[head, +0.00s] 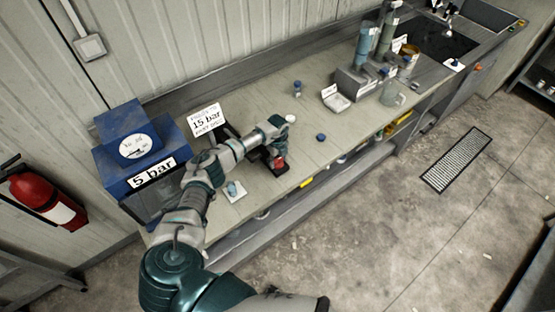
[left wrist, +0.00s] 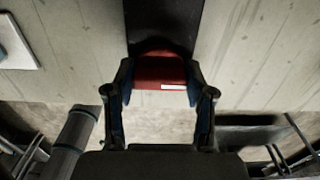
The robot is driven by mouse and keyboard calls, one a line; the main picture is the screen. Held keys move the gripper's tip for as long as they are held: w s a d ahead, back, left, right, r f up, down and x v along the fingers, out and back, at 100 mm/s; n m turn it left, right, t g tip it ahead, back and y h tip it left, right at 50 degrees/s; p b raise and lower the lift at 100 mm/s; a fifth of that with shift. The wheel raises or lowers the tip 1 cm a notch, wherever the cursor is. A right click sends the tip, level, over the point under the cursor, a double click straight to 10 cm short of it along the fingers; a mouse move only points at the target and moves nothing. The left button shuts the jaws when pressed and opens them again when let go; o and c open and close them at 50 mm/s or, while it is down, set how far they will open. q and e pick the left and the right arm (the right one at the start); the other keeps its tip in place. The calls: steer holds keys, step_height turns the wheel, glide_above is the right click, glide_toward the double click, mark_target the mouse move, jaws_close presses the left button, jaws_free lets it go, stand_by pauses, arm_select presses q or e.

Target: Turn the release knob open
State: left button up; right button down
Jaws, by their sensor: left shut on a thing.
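The red release knob (left wrist: 160,72) sits at the end of a dark strip on the bench, with a small white mark on its face. It also shows as a red spot in the head view (head: 280,163) near the bench's front edge. My left gripper (left wrist: 160,85) has its two fingers on either side of the knob, shut on it. In the head view the left gripper (head: 274,158) points down at the knob and partly hides it. My right gripper is not in view.
A blue unit (head: 118,171) with a gauge and a "5 bar" label stands at the bench's left end. A "15 bar" sign (head: 207,120) stands beside it. A blue cap (head: 321,137) lies right of my gripper. Bottles and a sink (head: 440,42) are farther right.

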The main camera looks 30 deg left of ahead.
mark_target(278, 159)
arm_select(q)
steer(key=shift+w+r, duration=0.1)
steer(key=o, duration=1.2)
steer(key=shift+c, duration=0.2)
step_height(278, 159, up, 12)
steer(key=shift+f, duration=0.2)
